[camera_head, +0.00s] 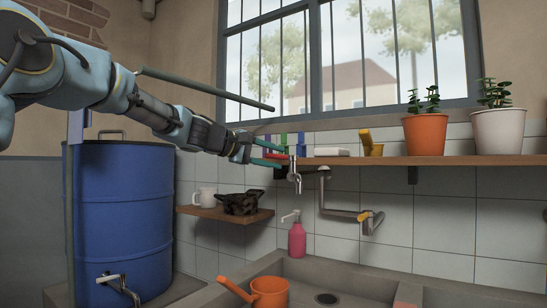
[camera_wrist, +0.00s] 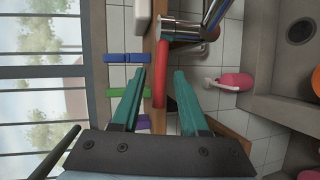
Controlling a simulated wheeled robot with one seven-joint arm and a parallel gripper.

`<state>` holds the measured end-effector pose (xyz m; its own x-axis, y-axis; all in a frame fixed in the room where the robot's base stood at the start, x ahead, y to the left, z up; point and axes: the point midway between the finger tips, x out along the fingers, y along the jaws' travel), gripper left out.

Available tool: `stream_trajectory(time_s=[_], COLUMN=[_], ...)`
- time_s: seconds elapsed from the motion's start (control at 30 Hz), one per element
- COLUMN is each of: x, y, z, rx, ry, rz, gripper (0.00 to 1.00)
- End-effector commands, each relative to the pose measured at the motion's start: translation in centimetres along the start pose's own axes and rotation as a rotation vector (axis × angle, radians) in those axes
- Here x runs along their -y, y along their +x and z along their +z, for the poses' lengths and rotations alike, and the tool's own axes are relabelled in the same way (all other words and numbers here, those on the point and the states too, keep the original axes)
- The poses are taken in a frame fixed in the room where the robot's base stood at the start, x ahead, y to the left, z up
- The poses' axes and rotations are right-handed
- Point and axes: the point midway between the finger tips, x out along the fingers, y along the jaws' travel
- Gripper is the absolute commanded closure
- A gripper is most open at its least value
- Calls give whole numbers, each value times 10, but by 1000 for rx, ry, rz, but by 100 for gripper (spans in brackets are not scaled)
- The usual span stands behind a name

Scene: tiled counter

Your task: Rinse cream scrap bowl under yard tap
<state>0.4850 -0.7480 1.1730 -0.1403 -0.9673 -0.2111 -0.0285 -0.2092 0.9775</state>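My gripper (camera_head: 282,156) is at the wall tap (camera_head: 296,182) above the sink, and its teal fingers are apart. In the wrist view, the red tap handle (camera_wrist: 161,75) lies between the open fingers (camera_wrist: 160,90), with a gap visible on each side. The tap's chrome body (camera_wrist: 185,30) is just beyond the fingertips. I cannot make out a cream scrap bowl in either view. A dark bowl-like thing (camera_head: 240,203) sits on the small lower shelf.
The concrete sink (camera_head: 375,288) holds an orange handled pot (camera_head: 269,292). A pink soap bottle (camera_head: 297,240) stands at its back edge. A yellow-handled pipe valve (camera_head: 367,217) is right of the tap. Potted plants stand on the upper shelf (camera_head: 460,161); a blue barrel (camera_head: 120,215) is left.

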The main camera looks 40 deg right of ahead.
Motion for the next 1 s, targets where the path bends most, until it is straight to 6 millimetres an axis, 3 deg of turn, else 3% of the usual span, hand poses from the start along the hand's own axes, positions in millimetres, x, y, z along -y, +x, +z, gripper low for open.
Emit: stream_trajectory(time_s=[0.03, 0.37, 1.0], x=[0, 0, 0], y=[0, 0, 0], z=[0, 0, 0], rx=[0, 0, 0], ry=[0, 0, 0], rz=[0, 0, -1], gripper=[63, 100, 100])
